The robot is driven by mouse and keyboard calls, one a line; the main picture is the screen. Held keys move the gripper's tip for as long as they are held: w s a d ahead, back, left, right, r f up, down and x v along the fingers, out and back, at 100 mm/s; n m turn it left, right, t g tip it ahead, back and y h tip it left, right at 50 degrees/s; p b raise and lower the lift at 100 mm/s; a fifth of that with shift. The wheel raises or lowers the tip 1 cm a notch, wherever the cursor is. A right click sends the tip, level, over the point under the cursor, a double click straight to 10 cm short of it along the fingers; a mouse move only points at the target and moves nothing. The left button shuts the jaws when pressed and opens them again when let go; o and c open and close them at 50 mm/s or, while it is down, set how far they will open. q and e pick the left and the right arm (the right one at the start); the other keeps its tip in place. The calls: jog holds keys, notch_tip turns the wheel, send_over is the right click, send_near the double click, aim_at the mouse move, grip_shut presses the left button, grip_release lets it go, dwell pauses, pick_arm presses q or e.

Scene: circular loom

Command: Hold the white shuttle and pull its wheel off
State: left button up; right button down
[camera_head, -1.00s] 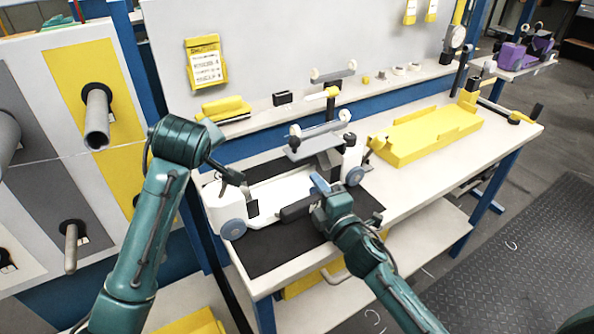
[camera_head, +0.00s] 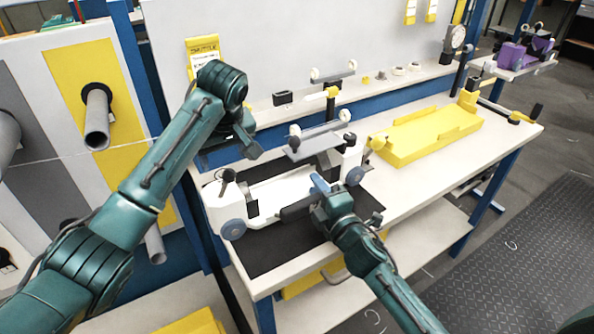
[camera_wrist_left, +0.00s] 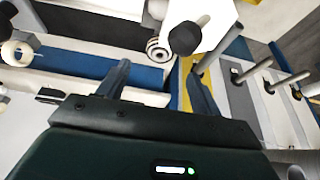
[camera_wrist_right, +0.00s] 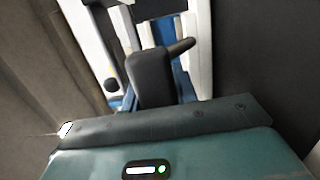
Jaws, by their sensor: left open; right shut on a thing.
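The white shuttle (camera_head: 281,189) lies on the black mat (camera_head: 268,258) on the bench. A blue-grey wheel (camera_head: 233,230) shows at its near left end and another wheel (camera_head: 355,176) at its right. My right gripper (camera_head: 317,191) is shut on the shuttle at its near side, by a dark bar (camera_head: 297,210). A dark block fills the middle of the right wrist view; the fingertips are largely hidden there. My left gripper (camera_head: 232,152) is open and empty above and behind the shuttle's left end. In the left wrist view, a white end with a black knob (camera_wrist_left: 185,38) is beyond its fingers.
A raised grey bracket with small rollers (camera_head: 318,141) stands behind the shuttle. A yellow tray (camera_head: 425,138) is on the bench to the right. A wall panel with grey pegs (camera_head: 97,120) is at the left. Small parts sit on the back shelf.

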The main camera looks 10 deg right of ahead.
pick_arm(q)
jog(key=shift+x, duration=3.6)
jog(key=shift+r, duration=0.1)
grip_shut()
